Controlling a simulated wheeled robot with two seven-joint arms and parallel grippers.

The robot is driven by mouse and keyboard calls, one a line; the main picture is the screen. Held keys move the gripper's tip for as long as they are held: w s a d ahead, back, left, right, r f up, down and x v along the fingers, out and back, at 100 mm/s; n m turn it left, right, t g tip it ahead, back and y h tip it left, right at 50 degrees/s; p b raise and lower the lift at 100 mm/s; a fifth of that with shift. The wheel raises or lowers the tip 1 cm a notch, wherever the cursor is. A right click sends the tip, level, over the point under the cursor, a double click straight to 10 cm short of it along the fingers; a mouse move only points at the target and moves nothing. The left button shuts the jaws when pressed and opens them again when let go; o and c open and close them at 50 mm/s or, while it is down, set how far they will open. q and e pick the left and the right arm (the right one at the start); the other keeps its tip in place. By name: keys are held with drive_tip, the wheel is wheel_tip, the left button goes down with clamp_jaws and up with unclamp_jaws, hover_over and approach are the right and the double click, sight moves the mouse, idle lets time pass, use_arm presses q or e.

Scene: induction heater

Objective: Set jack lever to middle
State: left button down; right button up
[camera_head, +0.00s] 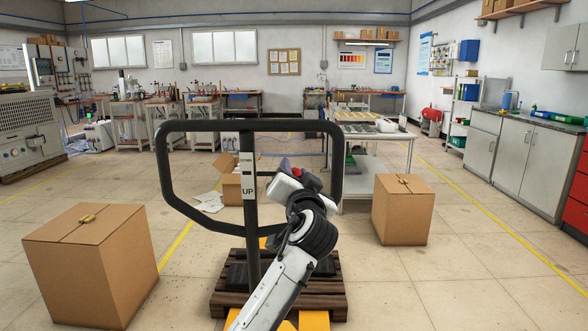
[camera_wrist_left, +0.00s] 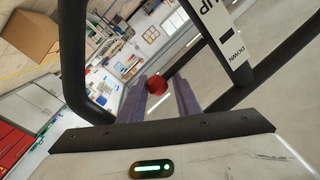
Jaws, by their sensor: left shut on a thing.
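The pallet jack's dark handle frame (camera_head: 336,160) stands in front of me, with a white label strip (camera_head: 248,178) marked "UP" on its upright. In the left wrist view the strip (camera_wrist_left: 222,30) reads "UP" and "DOWN", with a black mark between. A dark lever rod (camera_head: 265,173) runs from the upright toward my left gripper (camera_head: 285,165). A red knob (camera_wrist_left: 157,86) sits between the two purple fingers of my left gripper (camera_wrist_left: 161,95), which is shut on it. The gripper hides most of the lever in the head view, so its exact setting is unclear. My right gripper is out of view.
A wooden pallet (camera_head: 222,305) lies below the handle. Closed cardboard boxes stand at the left (camera_head: 90,270) and right (camera_head: 403,215), and an open box (camera_head: 232,190) behind the frame. A worktable (camera_head: 375,130) is farther back. The floor between is mostly clear.

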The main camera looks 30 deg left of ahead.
use_arm(q)
drive_tip(key=c, duration=1.3)
unclamp_jaws()
drive_tip(key=shift+a+f, duration=0.2)
drive_tip(key=shift+f, duration=0.2)
drive_tip(key=shift+r, duration=0.15)
drive_tip(key=v, duration=1)
drive_tip(key=shift+d+b, duration=0.15)
drive_tip(key=shift+b, duration=0.3)
